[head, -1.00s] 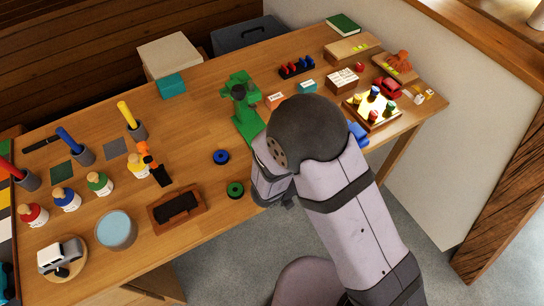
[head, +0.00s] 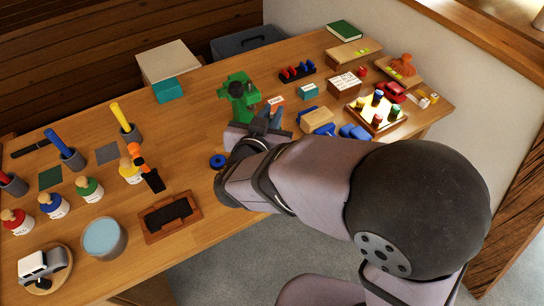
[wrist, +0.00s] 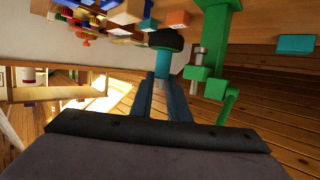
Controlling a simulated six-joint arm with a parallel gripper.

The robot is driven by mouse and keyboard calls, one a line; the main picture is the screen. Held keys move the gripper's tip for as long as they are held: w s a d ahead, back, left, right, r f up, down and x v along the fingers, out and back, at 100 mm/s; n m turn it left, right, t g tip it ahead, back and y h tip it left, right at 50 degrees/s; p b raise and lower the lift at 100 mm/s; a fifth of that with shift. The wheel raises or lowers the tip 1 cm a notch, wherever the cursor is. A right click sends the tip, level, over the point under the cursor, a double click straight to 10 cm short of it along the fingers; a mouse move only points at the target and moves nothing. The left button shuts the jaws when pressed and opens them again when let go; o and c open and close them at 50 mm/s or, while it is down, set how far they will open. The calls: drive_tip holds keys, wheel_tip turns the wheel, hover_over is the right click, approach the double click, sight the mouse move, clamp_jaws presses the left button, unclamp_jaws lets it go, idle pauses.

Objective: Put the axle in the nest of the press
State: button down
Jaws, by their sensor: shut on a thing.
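The green press (head: 240,104) stands on the table left of centre in the head view, with a dark round part at its top. In the wrist view the press (wrist: 217,45) rises on the right, with a grey cylinder and a green handle. My gripper (head: 272,112) is just right of the press in the head view, above the table. The nest is not clearly visible.
A blue ring (head: 218,161) lies left of my wrist. A wooden block (head: 318,121) and blue pieces (head: 354,132) lie to the right. A rack with red and blue pieces (head: 297,72) is behind. A brown tray (head: 170,216) lies front left.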

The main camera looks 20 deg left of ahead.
drive_tip(key=shift+f+b, duration=0.95)
drive_tip(key=shift+f, duration=4.05)
drive_tip(key=shift+f, duration=0.1)
drive_tip(key=c, duration=1.7)
unclamp_jaws()
drive_tip(key=shift+s+r, duration=0.3)
drive_tip(key=shift+s, duration=0.25)
drive_tip(key=v, duration=1.1)
drive_tip(key=shift+p, duration=0.35)
drive_tip(key=shift+w, duration=0.1)
